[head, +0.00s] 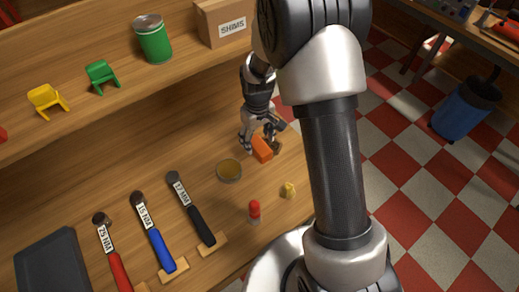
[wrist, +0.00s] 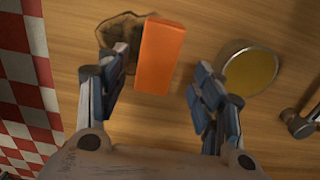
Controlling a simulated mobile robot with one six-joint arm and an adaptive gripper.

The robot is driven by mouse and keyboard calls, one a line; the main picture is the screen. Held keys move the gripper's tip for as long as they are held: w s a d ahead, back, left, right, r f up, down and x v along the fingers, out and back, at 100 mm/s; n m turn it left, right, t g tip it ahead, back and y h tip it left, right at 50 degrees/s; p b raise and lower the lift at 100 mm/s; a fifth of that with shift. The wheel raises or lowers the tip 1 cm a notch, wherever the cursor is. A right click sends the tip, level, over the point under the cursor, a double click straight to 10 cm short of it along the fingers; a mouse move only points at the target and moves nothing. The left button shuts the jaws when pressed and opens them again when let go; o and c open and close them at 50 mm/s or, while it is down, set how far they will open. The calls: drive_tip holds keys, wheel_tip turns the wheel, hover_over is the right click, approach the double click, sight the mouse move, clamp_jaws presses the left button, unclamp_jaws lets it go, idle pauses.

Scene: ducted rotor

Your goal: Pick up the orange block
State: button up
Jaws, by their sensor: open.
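The orange block (head: 261,149) lies on the wooden bench top in the head view, partly covered by my gripper (head: 262,138). In the wrist view the orange block (wrist: 160,56) lies beyond and between the fingertips of my gripper (wrist: 156,92), nearer the left finger. My gripper is open and empty. Whether the fingers reach down beside the block cannot be told.
A dark irregular piece (wrist: 125,38) lies against the block's left side. A round amber dish (head: 229,170) is close by. A yellow piece (head: 288,189), a red piece (head: 254,210) and labelled torque wrenches (head: 190,208) lie nearer the front. A shelf (head: 190,72) runs behind.

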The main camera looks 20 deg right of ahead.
sight(259, 145)
drive_tip(key=f, duration=0.1)
drive_tip(key=f+b, duration=0.1)
drive_tip(key=f, duration=0.2)
drive_tip(key=shift+d+f+b, duration=0.25)
drive_tip(key=shift+f+b, duration=0.05)
drive_tip(key=shift+r, duration=0.1)
drive_tip(key=shift+s, duration=0.1)
drive_tip(key=shift+c, duration=0.5)
drive_tip(key=c, duration=1.1)
